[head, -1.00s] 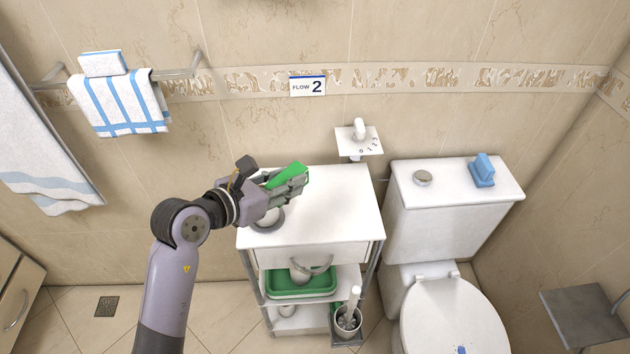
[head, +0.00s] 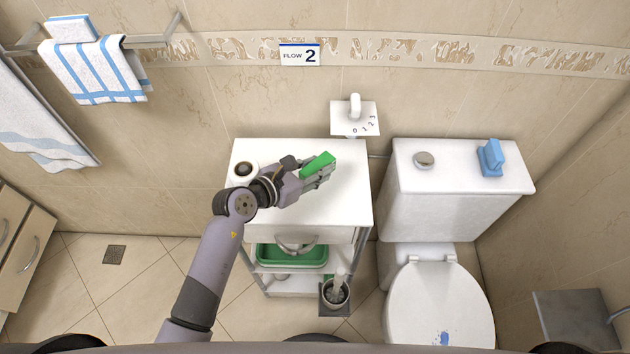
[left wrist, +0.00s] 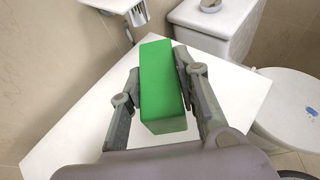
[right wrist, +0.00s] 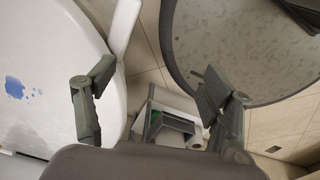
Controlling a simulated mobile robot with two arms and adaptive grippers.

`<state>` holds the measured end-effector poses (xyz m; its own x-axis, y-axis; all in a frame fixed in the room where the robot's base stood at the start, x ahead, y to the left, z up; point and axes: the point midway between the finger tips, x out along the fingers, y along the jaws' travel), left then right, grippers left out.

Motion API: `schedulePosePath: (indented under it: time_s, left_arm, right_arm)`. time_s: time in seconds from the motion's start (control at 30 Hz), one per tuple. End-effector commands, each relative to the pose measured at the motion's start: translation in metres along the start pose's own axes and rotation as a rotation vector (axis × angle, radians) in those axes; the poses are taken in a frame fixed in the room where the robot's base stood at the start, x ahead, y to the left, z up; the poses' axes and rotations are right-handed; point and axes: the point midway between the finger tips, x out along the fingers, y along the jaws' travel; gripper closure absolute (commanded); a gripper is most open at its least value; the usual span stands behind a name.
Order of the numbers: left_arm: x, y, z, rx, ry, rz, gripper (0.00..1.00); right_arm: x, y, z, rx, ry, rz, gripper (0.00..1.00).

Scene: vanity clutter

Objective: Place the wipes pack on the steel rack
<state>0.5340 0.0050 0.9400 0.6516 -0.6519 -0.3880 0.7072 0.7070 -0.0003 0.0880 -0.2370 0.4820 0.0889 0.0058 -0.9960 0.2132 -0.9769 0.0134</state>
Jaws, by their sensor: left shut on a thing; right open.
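A green oblong pack (head: 318,164), which I take to be the wipes pack, is held in my left gripper (head: 322,176) over the white cabinet top. In the left wrist view the green pack (left wrist: 162,85) sits between both fingers, with white cabinet top around it. I cannot tell how far above the top it is. A metal wall rack (head: 172,28) at the upper left carries a striped towel and a small folded white-blue item; it looks like the steel rack. My right gripper (right wrist: 152,88) is open and empty in the right wrist view.
The toilet tank (head: 455,190) to the right bears a blue object (head: 491,157).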

Motion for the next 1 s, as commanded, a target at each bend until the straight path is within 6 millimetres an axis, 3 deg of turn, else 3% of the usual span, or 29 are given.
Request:
schedulePosePath:
  time_s: [0.43, 0.9, 0.93, 1.0]
  left_arm:
    - [0.021, 0.0, -0.051, -0.003, 0.0, 0.0, 1.0]
    - [0.025, 0.001, -0.06, 0.001, -0.001, 0.001, 1.0]
    - [0.025, 0.0, -0.06, 0.0, 0.0, 0.0, 0.7]
    - [0.025, 0.0, -0.059, 0.0, 0.0, 0.0, 0.65]
  right_arm:
    - [0.008, -0.002, 0.001, 0.001, -0.001, -0.002, 0.25]
    - [0.011, -0.002, 0.001, 0.001, 0.0, -0.002, 0.25]
    - [0.011, -0.002, 0.001, 0.001, 0.0, -0.002, 0.25]
    - [0.01, -0.002, 0.001, 0.001, 0.0, -0.002, 0.25]
